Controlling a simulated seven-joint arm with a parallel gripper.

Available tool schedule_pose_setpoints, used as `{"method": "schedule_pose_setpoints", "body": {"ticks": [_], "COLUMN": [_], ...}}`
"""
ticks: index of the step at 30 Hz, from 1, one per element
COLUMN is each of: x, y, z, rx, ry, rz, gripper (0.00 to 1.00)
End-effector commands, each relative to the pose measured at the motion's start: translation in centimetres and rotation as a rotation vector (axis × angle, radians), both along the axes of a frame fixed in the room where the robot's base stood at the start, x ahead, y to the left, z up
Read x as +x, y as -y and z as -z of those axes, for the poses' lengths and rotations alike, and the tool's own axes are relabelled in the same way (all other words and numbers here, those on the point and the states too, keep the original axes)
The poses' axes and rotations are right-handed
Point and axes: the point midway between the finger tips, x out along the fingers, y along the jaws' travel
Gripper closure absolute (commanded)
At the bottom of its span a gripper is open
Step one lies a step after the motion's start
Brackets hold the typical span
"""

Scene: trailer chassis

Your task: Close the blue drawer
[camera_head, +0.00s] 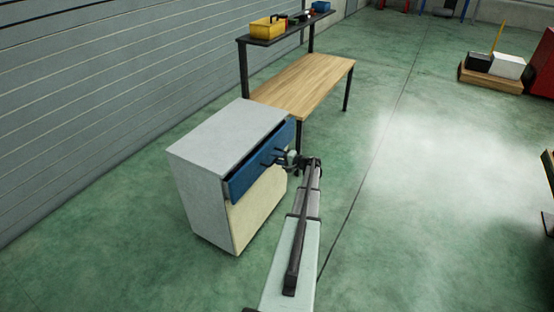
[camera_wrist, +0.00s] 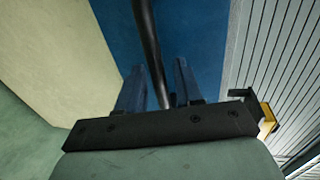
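The blue drawer (camera_head: 246,174) sits at the top of a grey cabinet (camera_head: 216,140) in the head view and is pulled partly out. Its blue front also fills the upper middle of the wrist view (camera_wrist: 199,40). A dark bar handle (camera_wrist: 147,40) stands off the front. My gripper (camera_head: 276,157) is at the drawer front near the handle. In the wrist view its two fingers (camera_wrist: 158,80) are apart on either side of the bar, with gaps visible. Firm contact with the handle does not show.
A cream front (camera_head: 257,208) lies below the drawer. A wooden workbench (camera_head: 305,83) with a shelf stands behind the cabinet, and a yellow bin (camera_head: 267,28) is on the shelf. A grey ribbed wall (camera_head: 90,90) is at left.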

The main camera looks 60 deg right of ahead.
Motion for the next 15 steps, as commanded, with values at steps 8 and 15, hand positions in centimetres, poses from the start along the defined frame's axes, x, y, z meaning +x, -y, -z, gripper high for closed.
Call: {"method": "schedule_pose_setpoints", "body": {"ticks": [8, 15], "x": [0.00, -0.01], "y": [0.01, 0.01], "z": [0.00, 0.00], "rx": [0.000, 0.000], "ry": [0.000, 0.000], "rz": [0.000, 0.000], "gripper": [0.69, 0.92]}}
